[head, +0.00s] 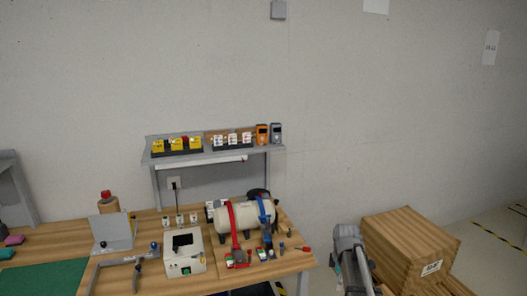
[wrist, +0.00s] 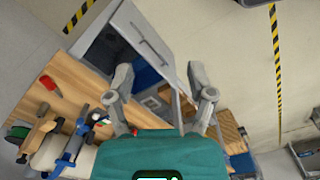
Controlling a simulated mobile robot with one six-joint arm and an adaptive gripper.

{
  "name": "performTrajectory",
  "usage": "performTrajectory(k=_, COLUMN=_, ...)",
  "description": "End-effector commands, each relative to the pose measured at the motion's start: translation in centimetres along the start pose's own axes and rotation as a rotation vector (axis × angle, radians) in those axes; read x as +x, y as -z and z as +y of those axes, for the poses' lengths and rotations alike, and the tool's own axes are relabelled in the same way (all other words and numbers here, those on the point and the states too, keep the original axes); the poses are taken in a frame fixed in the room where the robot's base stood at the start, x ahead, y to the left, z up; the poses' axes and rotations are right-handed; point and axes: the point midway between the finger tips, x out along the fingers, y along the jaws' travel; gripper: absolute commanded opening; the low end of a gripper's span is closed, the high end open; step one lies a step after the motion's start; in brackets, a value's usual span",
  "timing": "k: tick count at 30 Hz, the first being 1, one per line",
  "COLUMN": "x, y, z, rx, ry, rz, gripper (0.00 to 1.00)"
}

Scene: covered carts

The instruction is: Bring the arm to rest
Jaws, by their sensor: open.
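My gripper (wrist: 160,85) shows in the wrist view with its two grey fingers spread apart and nothing between them. Its teal body fills the lower middle of that view. Beyond the fingers are a grey cabinet and the floor, and the fingers appear to touch nothing. In the head view, part of my grey arm (head: 350,258) stands at the bottom, right of the workbench and in front of the wooden crate. I cannot make out the gripper's fingers there.
The wooden workbench (head: 145,262) holds a cream tank (head: 240,217) with red and blue straps and a white box (head: 185,252). A wooden crate (head: 410,248) stands right. A grey cabinet (wrist: 128,42) shows in the wrist view. Floor (wrist: 240,60) lies open beside it.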

Motion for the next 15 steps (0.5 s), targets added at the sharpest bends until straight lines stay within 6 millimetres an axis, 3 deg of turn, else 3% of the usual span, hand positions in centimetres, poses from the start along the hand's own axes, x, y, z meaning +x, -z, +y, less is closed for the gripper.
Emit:
performTrajectory(k=1, x=0.3, y=0.3, z=-1.3, rx=0.06, ry=0.0, rz=0.0, gripper=0.7)
performTrajectory(k=15, x=1.8, y=2.8, z=-9.2, rx=0.679, ry=0.0, rz=0.0, gripper=0.7)
